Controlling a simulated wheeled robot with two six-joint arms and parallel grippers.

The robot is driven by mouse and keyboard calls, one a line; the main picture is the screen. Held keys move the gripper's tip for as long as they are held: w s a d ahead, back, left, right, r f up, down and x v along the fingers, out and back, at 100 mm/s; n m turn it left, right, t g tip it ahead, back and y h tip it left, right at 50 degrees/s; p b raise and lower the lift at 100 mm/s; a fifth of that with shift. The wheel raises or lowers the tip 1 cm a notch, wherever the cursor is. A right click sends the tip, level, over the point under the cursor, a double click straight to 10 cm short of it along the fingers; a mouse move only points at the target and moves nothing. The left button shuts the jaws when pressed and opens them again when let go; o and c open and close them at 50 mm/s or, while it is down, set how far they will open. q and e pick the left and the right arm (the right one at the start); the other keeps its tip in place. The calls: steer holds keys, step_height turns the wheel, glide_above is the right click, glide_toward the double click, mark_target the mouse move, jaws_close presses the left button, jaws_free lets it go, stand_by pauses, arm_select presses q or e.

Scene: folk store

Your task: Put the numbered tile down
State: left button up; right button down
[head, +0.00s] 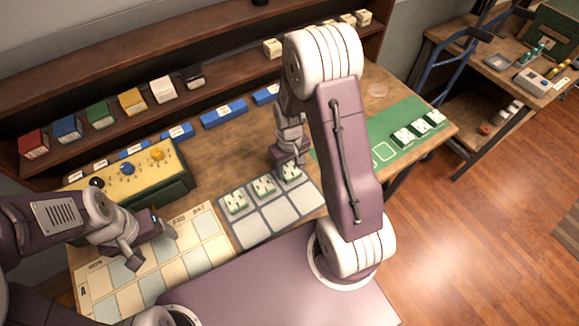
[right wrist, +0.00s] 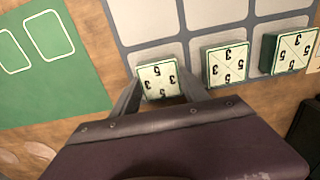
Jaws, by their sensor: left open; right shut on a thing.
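A grey board (head: 277,215) with pale cells lies on the table. Two green-edged numbered tiles, one at the left (head: 235,201) and one in the middle (head: 263,186), sit in its far row. My right gripper (head: 291,165) is shut on a third numbered tile (right wrist: 159,82), at the right end of that row. The tile's top shows 5s and 3s; its underside is hidden, so I cannot tell whether it touches the board. The two other tiles also show in the right wrist view. My left gripper (head: 153,247) is open and empty above the cream weekday chart.
A green mat (head: 383,153) with outlined slots and several tiles lies to the right. A yellow-topped box (head: 129,171) with knobs stands at the left, beside the weekday chart (head: 205,253). Shelves with coloured boxes and blue bins (head: 223,113) line the back. The board's near row is bare.

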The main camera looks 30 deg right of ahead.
mark_target(290, 170)
steer(key=shift+f, duration=0.2)
steer(key=c, duration=0.6)
jaws_free()
step_height(290, 170, up, 13)
steer(key=shift+m+t, duration=0.6)
steer(key=s+a, duration=0.1)
steer(key=s, duration=0.1)
steer(key=s+a+f, duration=0.1)
steer(key=s+a, duration=0.1)
steer(key=s, duration=0.1)
steer(key=s+a+f, duration=0.1)
steer(key=s, duration=0.2)
steer(key=shift+s+a+f+p, duration=0.15)
steer(key=shift+s+a+p, duration=0.05)
steer(key=shift+a+p, duration=0.15)
